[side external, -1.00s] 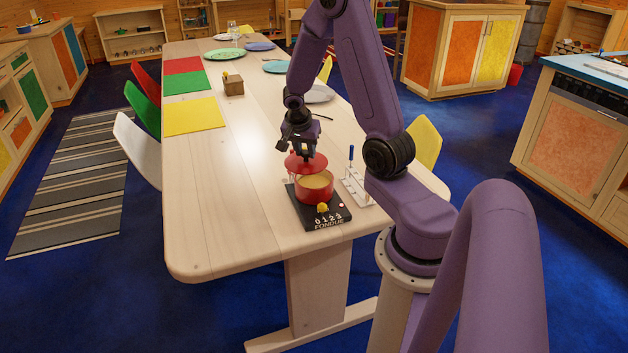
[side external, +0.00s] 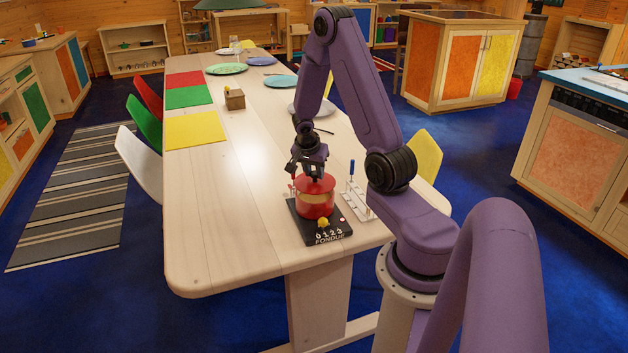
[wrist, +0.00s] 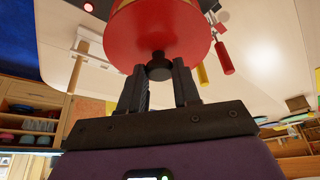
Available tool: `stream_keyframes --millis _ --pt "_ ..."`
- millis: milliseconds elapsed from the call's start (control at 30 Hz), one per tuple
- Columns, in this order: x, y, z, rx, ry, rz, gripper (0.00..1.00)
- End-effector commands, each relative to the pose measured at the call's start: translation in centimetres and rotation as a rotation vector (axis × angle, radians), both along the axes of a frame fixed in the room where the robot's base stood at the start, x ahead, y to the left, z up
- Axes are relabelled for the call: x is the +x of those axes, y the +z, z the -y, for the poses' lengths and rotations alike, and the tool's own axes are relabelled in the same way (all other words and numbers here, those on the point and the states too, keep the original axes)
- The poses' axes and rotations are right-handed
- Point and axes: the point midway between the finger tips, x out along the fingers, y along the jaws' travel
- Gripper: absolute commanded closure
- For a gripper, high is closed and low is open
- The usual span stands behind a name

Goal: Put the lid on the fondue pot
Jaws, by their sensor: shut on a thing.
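The red lid (side external: 316,183) is held by its dark knob (wrist: 159,68) between the fingers of my gripper (wrist: 158,80). My gripper (side external: 313,170) is above the lid in the side view. The red fondue pot (side external: 314,210) stands on a black base (side external: 326,233) marked FONDUE, with a yellow dial on its front. The lid is over the pot, roughly level, with a band of yellow filling showing between them, so they look apart. In the wrist view the lid (wrist: 155,40) hides most of the pot.
A white rack (side external: 356,205) with a blue-handled fork (side external: 352,168) stands close right of the pot. Red (wrist: 223,55) and yellow (wrist: 203,75) handles show near the lid in the wrist view. A wooden box (side external: 235,99) is farther back. The table's left front is clear.

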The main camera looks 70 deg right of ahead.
Motion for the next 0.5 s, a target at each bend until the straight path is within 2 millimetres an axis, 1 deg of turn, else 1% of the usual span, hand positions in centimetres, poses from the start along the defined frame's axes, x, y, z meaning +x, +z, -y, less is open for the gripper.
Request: stream_keyframes --millis 200,300,500 --pt "-0.1 -2.2 0.0 0.002 0.002 -0.003 1.00" --pt "0.0 -2.9 0.0 0.002 0.001 -0.002 1.00" --pt "0.0 -3.2 -0.1 0.001 0.002 0.001 1.00"
